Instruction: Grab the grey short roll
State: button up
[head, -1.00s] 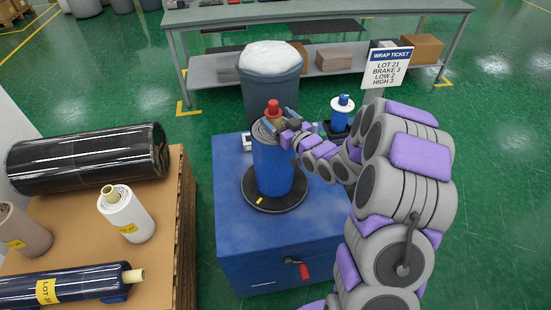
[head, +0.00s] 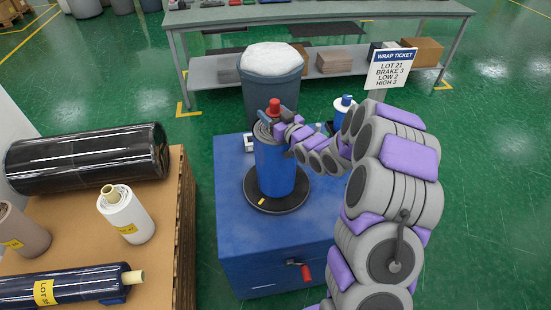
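A short grey-brown roll (head: 20,232) with a yellow label stands at the left edge of the head view, partly cut off, on the brown pallet top (head: 75,210). A short pale grey-white roll (head: 127,215) with a tan core and yellow label is near it. My gripper (head: 274,117) is far to the right of both, at the top of a blue cylinder (head: 275,168). Its dark fingers are beside a red knob (head: 274,106); whether they are closed on it is unclear.
The cylinder stands on a black turntable (head: 262,203) on a blue cabinet (head: 230,240) with a red-handled crank. A long black roll (head: 85,158) and dark blue roll (head: 75,286) lie on the pallet. A grey bin (head: 272,95) and ticket sign (head: 391,68) stand behind.

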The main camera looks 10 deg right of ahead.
jog(key=shift+d, duration=0.45)
jog(key=c, duration=0.7)
grip_shut()
jog(key=shift+a, duration=0.15)
jog(key=shift+a, duration=0.1)
